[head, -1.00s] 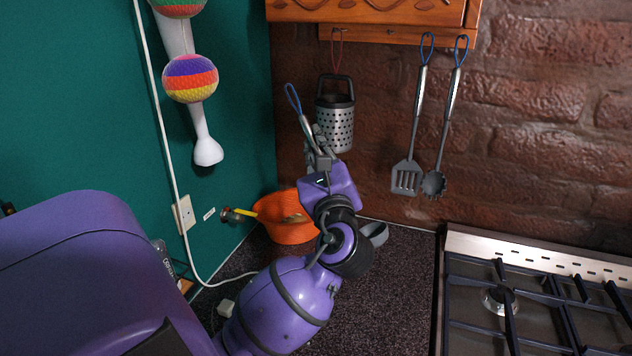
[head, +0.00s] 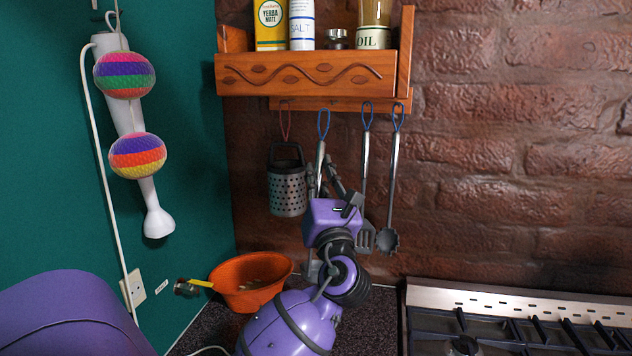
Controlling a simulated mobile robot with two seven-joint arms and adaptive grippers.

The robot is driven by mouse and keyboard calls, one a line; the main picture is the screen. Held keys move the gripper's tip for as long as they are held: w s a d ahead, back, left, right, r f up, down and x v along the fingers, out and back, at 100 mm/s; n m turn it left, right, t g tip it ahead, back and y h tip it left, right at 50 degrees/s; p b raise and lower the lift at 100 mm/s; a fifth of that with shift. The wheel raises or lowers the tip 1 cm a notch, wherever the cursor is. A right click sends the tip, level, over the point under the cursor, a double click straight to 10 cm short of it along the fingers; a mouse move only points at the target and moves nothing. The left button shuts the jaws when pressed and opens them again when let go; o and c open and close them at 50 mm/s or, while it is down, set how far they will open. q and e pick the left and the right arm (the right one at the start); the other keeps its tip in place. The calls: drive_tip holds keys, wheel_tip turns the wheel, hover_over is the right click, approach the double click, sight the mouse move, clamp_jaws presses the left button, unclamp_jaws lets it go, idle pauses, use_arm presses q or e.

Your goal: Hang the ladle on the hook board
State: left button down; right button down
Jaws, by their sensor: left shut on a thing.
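The ladle's steel handle (head: 320,152) stands nearly upright, with its blue loop (head: 323,122) at the top. My left gripper (head: 322,178) is shut on the handle below the loop; the gripper and wrist hide much of the ladle. A grey part below the wrist may be its bowl, but I cannot tell for sure. The hook board (head: 345,103) is the wooden strip under the shelf. The loop is just below or in front of the board, between the grater and the spatula. I cannot tell whether it touches a hook. My right gripper is out of view.
A grater (head: 287,190) hangs left of the ladle. A spatula (head: 366,155) and a slotted spoon (head: 389,240) hang close on its right. The shelf (head: 300,75) holds bottles and a box. An orange bowl (head: 233,296) and the stove (head: 510,325) are below.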

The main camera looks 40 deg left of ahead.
use_arm(q)
drive_tip(key=w+a+r, duration=0.2)
drive_tip(key=w+a, duration=0.1)
drive_tip(key=w, duration=0.2)
drive_tip(key=shift+w+r, duration=0.25)
drive_tip(key=shift+w, duration=0.1)
idle(0.3)
idle(0.5)
drive_tip(key=shift+w+a, duration=0.4)
drive_tip(key=shift+w, duration=0.3)
drive_tip(key=shift+w+a, duration=0.4)
drive_tip(key=shift+w, duration=0.3)
idle(1.2)
drive_tip(key=shift+w+f, duration=0.1)
drive_tip(key=shift+f, duration=0.65)
idle(0.8)
idle(0.4)
